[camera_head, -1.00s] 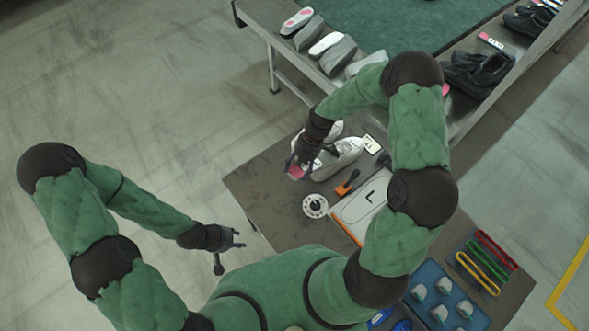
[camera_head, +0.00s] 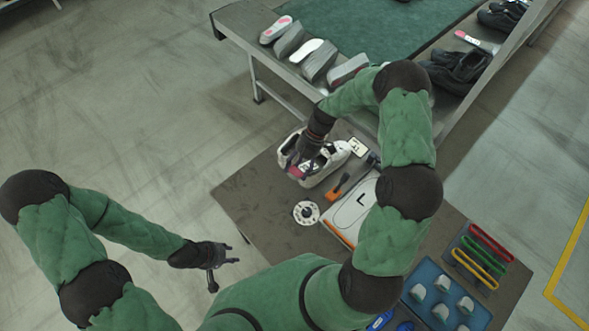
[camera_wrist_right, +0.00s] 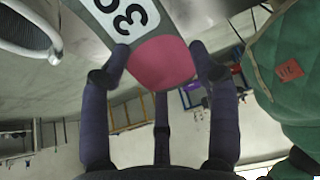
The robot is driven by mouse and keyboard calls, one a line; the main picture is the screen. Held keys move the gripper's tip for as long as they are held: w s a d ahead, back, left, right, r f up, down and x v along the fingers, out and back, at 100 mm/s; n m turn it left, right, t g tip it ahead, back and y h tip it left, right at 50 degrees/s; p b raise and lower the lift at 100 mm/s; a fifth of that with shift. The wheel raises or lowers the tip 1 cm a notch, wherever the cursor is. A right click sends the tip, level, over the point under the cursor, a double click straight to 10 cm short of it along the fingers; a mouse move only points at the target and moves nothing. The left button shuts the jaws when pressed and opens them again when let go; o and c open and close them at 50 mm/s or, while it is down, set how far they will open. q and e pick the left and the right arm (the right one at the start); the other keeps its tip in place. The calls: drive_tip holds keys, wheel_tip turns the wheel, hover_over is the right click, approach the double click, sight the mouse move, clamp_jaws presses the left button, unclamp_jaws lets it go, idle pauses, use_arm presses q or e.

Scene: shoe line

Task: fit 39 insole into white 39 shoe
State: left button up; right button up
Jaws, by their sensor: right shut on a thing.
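My right gripper (camera_head: 300,166) is shut on an insole with a pink end (camera_head: 297,174). In the right wrist view the insole (camera_wrist_right: 128,22) is grey with a pink end and a partly cut-off white number label, held between the fingers (camera_wrist_right: 160,68). White shoes (camera_head: 333,160) stand on the dark table; the gripper and insole are over them and hide part of them. I cannot tell whether the insole touches a shoe. A pale shoe opening (camera_wrist_right: 32,30) shows at the wrist view's upper left. My left gripper (camera_head: 228,254) is open and empty, left of the table.
A number card (camera_head: 358,147), an orange-handled tool (camera_head: 338,186), a white board marked L (camera_head: 352,214) and a round dial (camera_head: 306,212) lie near the shoes. A blue tray (camera_head: 455,312) and coloured straps are at right. A bench (camera_head: 290,75) with shoes stands behind. The table's left is clear.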

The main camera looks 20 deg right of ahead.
sight(302, 169)
drive_tip(key=shift+w+d+f+b, duration=0.3)
drive_tip(key=shift+d+f+b, duration=0.35)
drive_tip(key=shift+d, duration=0.2)
drive_tip(key=shift+w+d+f+b, duration=0.3)
drive_tip(key=shift+d+f+b, duration=0.2)
drive_tip(key=shift+d+b, duration=0.25)
drive_tip(key=shift+h, duration=0.6)
drive_tip(key=shift+w+d+f+b, duration=0.3)
drive_tip(key=shift+d+b, duration=0.15)
drive_tip(key=shift+d, duration=0.3)
drive_tip(key=shift+w+d+f+b, duration=0.25)
drive_tip(key=shift+d+b, duration=0.25)
drive_tip(key=shift+d, duration=0.25)
drive_tip(key=shift+w+d+f+b, duration=0.3)
drive_tip(key=shift+d+b, duration=0.15)
drive_tip(key=shift+d, duration=0.3)
drive_tip(key=shift+s+a+f+t+h+b, duration=0.15)
drive_tip(key=shift+f+t+h+b, duration=0.25)
drive_tip(key=shift+f, duration=0.35)
drive_tip(key=o, duration=1.1)
drive_tip(key=shift+r, duration=0.15)
drive_tip(key=shift+r+p, duration=0.55)
drive_tip(key=shift+r, duration=0.85)
